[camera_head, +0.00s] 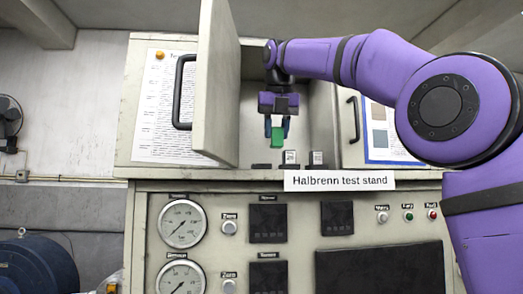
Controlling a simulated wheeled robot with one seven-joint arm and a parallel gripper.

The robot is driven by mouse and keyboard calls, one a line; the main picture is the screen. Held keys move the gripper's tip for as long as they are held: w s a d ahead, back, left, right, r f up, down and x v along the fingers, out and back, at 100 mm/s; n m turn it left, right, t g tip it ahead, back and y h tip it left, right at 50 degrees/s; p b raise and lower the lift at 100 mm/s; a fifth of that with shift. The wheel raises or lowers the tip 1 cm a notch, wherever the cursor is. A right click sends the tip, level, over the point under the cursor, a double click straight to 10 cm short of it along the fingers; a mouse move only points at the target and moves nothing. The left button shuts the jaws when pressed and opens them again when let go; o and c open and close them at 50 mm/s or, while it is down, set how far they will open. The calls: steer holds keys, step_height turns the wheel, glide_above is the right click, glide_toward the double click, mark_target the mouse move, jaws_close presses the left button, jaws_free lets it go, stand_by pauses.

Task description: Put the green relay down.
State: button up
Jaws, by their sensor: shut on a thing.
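The green relay (277,136) is a small green block held between the fingertips of my gripper (277,128). My gripper points down, shut on the relay, in front of the open compartment of the grey cabinet or inside it; I cannot tell the exact depth. Below the relay is a row of small dark sockets on the compartment floor. The left socket (262,166) looks empty. Two small light-topped blocks, a left one (290,158) and a right one (316,158), stand to its right. The relay is above this row and looks apart from it.
The open cabinet door (217,85) with a black handle stands left of my gripper. A closed door with a handle (354,119) is at right. Below are the "Halbrenn test stand" label (339,180) and a panel with gauges (181,223). A blue motor (38,265) is at lower left.

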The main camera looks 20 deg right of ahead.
steer(key=w, duration=0.1)
steer(key=w+a, duration=0.1)
steer(key=w, duration=0.1)
steer(key=w+a, duration=0.1)
steer(key=w, duration=0.1)
steer(key=shift+a+f, duration=0.2)
steer(key=shift+f, duration=1.8)
steer(key=shift+d+f, duration=0.1)
steer(key=shift+f, duration=0.25)
steer(key=shift+f, duration=0.1)
steer(key=o, duration=1)
steer(key=shift+r, duration=0.5)
steer(key=v, duration=0.7)
steer(key=shift+r, duration=0.2)
